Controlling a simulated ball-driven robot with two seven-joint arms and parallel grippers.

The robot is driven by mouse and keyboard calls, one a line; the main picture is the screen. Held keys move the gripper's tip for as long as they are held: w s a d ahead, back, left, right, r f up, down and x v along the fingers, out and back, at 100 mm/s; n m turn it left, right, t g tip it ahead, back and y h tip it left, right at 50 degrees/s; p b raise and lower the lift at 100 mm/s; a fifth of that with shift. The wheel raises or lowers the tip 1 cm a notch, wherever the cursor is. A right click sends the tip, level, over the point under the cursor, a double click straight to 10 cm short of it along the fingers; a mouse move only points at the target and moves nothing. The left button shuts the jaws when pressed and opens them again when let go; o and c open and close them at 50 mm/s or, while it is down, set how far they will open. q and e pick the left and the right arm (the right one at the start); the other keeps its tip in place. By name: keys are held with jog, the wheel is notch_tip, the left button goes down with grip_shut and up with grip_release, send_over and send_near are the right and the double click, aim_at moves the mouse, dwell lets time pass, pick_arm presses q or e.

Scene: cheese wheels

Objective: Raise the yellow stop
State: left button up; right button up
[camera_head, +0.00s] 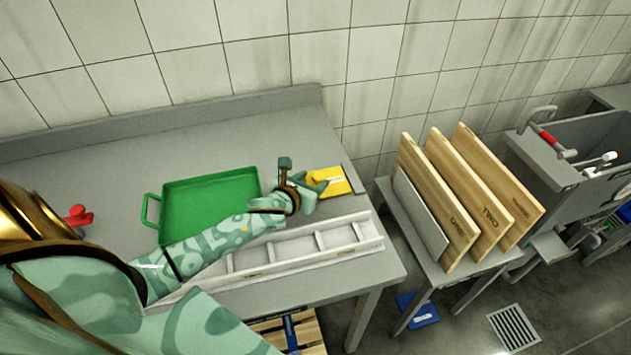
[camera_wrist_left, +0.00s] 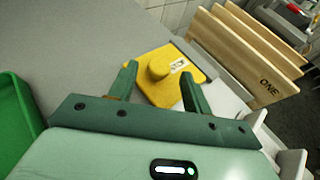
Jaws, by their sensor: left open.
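The yellow stop (camera_head: 340,188) is a flat yellow plate with a round knob and a small white label. It lies at the right end of the grey worktop, and its knob shows clearly in the left wrist view (camera_wrist_left: 160,69). My left gripper (camera_head: 303,175) is open at the near left side of the stop. In the left wrist view its green fingers (camera_wrist_left: 158,75) are spread, with the knob between and slightly beyond the tips. The fingers appear apart from the knob. My right gripper is in neither view.
A green tray (camera_head: 205,177) lies left of my gripper on the grey worktop (camera_head: 110,165). A white ladder-like rack (camera_head: 345,238) runs along the front edge. A red object (camera_head: 78,215) sits at far left. Wooden boards (camera_head: 435,190) stand on a separate table to the right.

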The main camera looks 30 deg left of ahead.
pick_arm(q)
jog(key=shift+w+f, duration=0.35)
jog(key=shift+w, duration=0.25)
jog(key=shift+w+a+f, duration=0.1)
jog(key=shift+w+f, duration=0.05)
jog(key=shift+w, duration=0.3)
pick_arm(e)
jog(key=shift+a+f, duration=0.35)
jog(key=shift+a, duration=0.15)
pick_arm(q)
jog(key=shift+c, duration=0.3)
